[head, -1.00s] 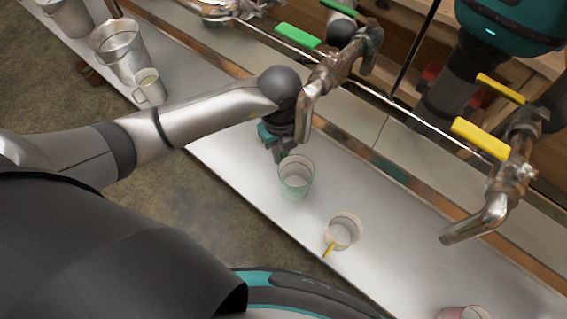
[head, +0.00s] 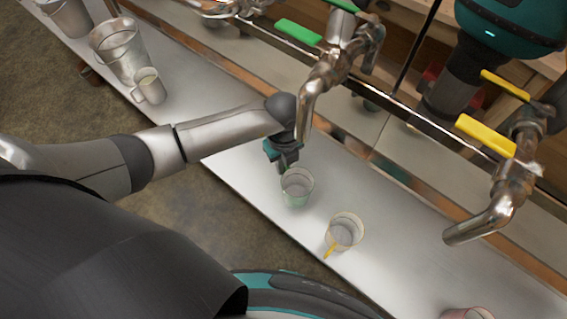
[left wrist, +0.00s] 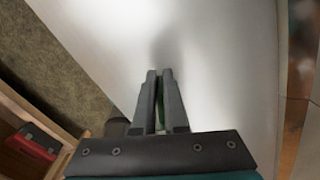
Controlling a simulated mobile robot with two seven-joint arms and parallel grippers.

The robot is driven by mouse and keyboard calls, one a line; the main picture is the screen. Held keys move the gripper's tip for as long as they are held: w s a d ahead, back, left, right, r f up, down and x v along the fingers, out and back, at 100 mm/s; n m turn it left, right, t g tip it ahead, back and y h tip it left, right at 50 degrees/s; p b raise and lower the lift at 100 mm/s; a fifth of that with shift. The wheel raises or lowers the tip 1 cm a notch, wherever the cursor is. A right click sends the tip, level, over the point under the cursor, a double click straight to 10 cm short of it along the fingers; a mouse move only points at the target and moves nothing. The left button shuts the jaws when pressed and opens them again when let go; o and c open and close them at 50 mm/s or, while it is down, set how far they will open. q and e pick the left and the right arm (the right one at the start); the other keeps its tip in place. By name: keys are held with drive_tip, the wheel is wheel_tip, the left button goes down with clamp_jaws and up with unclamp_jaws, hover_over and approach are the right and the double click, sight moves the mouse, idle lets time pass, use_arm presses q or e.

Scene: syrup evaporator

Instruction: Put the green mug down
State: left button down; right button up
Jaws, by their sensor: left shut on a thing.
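The rest of the mug is hidden there. The mug is over or on the metal shelf (head: 250,183); I cannot tell whether its base touches. My right gripper is not in view.
A mug with a yellow handle (head: 344,232) stands just right of the green mug. A pinkish mug (head: 467,313) is at the bottom edge. Metal taps (head: 310,95) hang close above my left gripper. A metal mug (head: 149,86) and bucket (head: 120,50) stand at left.

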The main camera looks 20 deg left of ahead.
use_arm(q)
drive_tip(key=c, duration=1)
unclamp_jaws()
drive_tip(key=shift+f, duration=0.1)
drive_tip(key=shift+o, duration=0.2)
wheel_tip(320, 180, up, 8)
drive_tip(key=shift+f+p, duration=0.1)
drive_tip(key=shift+p, duration=0.6)
